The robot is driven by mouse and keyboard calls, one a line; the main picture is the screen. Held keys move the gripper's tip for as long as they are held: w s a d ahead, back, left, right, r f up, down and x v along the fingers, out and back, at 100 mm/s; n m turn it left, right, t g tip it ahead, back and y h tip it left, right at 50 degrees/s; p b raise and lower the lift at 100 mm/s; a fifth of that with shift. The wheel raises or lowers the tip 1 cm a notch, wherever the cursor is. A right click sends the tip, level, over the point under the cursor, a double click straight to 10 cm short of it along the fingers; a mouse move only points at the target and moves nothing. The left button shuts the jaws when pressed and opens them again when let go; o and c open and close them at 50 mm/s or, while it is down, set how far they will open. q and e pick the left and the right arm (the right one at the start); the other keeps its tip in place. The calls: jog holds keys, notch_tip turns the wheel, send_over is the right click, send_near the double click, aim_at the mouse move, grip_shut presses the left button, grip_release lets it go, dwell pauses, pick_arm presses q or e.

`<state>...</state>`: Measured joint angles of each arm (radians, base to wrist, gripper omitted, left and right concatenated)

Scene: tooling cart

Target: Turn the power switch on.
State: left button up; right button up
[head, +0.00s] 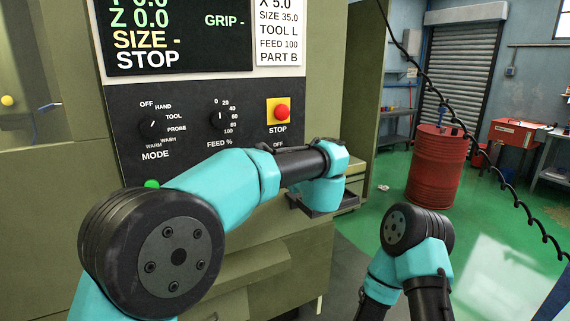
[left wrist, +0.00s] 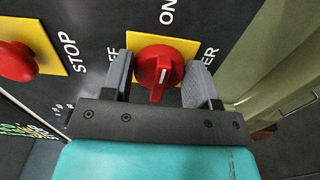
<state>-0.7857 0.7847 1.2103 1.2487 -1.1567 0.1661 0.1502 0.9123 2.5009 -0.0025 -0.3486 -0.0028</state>
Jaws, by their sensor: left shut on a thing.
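The power switch is a red rotary knob (left wrist: 158,72) on a yellow plate (left wrist: 189,47), seen in the left wrist view. OFF is lettered to its left, partly hidden, and ON above it. The knob's raised grip and white mark run roughly up and down in that view, in line with ON rather than OFF. My left gripper (left wrist: 160,82) has a finger on each side of the knob and is shut on it. In the head view my left arm hides the knob and the gripper. My right arm shows at the lower right; its gripper is out of view.
The red STOP button (head: 283,112) sits on a yellow plate above the switch, close to my left gripper. The MODE dial (head: 153,125) and FEED dial (head: 220,119) are further left on the panel. A red drum (head: 435,170) stands on the green floor at right.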

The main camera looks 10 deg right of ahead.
pick_arm(q)
jog(key=o, duration=0.9)
jog(key=shift+s, duration=0.1)
jog(key=v, duration=1.7)
jog(key=shift+s, duration=0.15)
